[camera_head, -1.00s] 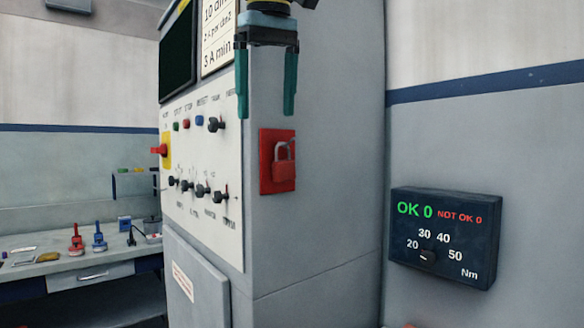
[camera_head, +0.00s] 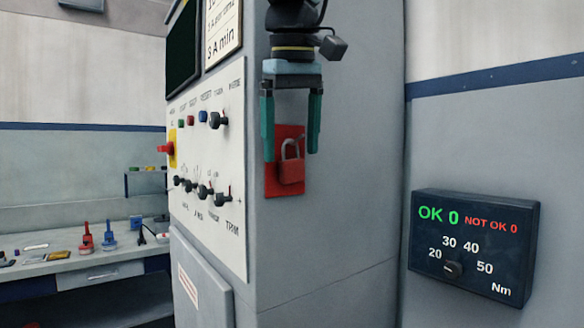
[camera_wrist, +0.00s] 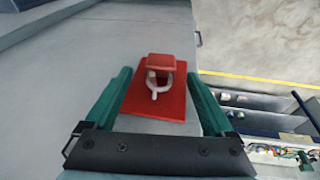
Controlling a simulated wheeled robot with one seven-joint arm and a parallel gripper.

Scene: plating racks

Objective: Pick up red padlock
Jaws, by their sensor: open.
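The red padlock (camera_head: 291,171) hangs by its grey shackle on a red plate (camera_head: 271,187) fixed to the side of the grey cabinet. In the wrist view the padlock (camera_wrist: 162,65) and its shackle lie between my two fingers, beyond their tips. My gripper (camera_head: 291,157) has green fingers and is open and empty. In the head view its fingers reach down on either side of the plate's upper part, with the tips about level with the shackle and upper padlock body. I cannot tell the exact gap between fingers and padlock.
The grey cabinet (camera_head: 330,240) has a control panel (camera_head: 207,170) with knobs on its left face. A dark torque display box (camera_head: 476,245) is on the wall at right. A workbench (camera_head: 80,262) with red and blue tools stands at left.

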